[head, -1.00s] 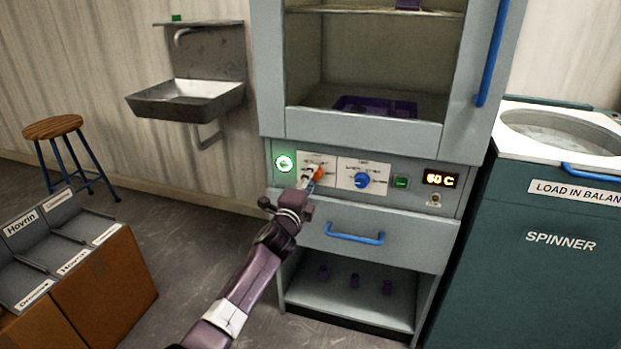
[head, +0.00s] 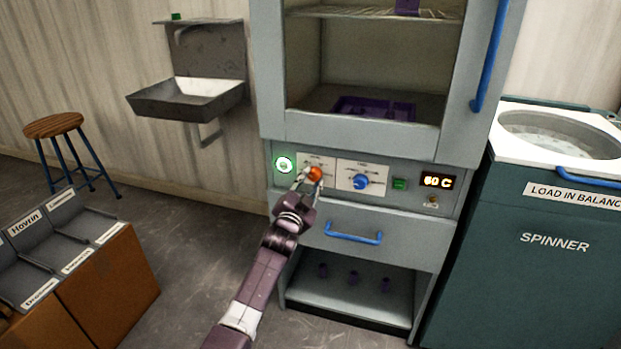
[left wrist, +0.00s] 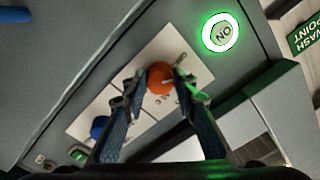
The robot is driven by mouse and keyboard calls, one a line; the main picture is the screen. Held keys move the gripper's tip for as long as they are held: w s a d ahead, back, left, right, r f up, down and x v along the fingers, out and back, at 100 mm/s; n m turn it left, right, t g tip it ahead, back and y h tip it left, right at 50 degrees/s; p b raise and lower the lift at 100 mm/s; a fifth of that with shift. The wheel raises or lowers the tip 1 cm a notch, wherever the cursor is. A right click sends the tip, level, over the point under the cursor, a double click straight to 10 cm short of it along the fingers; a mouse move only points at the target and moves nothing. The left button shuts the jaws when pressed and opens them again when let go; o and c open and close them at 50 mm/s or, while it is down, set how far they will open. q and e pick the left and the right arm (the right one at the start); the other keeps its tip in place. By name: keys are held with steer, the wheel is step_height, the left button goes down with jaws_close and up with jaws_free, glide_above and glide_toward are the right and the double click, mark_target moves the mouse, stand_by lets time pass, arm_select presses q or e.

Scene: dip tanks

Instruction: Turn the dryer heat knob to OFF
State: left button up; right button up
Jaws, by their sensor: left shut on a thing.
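The dryer's control panel (head: 384,200) sits below its glass-fronted chamber. An orange-red knob (head: 315,174) is on the left white plate of the panel. My left gripper (head: 314,179) has its two fingers on either side of this knob and is shut on it. In the left wrist view the orange knob (left wrist: 161,78) sits between the fingertips (left wrist: 157,83). The plate's lettering is too small to read, so I cannot tell the setting. A blue knob (head: 361,181) is on the plate to the right. My right gripper is not in view.
A lit green ON button (head: 284,165) is left of the knob. A display (head: 437,181) reads 60 C. A drawer with a blue handle (head: 353,236) is below. The spinner (head: 554,243) stands at the right, a sink (head: 188,99) and stool (head: 53,125) at the left.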

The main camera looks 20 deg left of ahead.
arm_select(q)
steer(key=n+p, duration=0.1)
steer(key=n, duration=0.2)
steer(key=shift+d, duration=0.1)
steer(key=shift+f+n+p, duration=0.15)
steer(key=shift+n+p, duration=0.3)
steer(key=shift+n, duration=0.65)
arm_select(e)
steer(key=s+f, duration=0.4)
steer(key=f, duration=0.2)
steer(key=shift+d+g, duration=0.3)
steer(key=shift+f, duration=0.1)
arm_select(q)
steer(key=o, duration=1.2)
steer(key=shift+c, duration=0.2)
steer(key=shift+s, duration=0.1)
steer(key=s, duration=1.2)
steer(key=shift+d, duration=0.2)
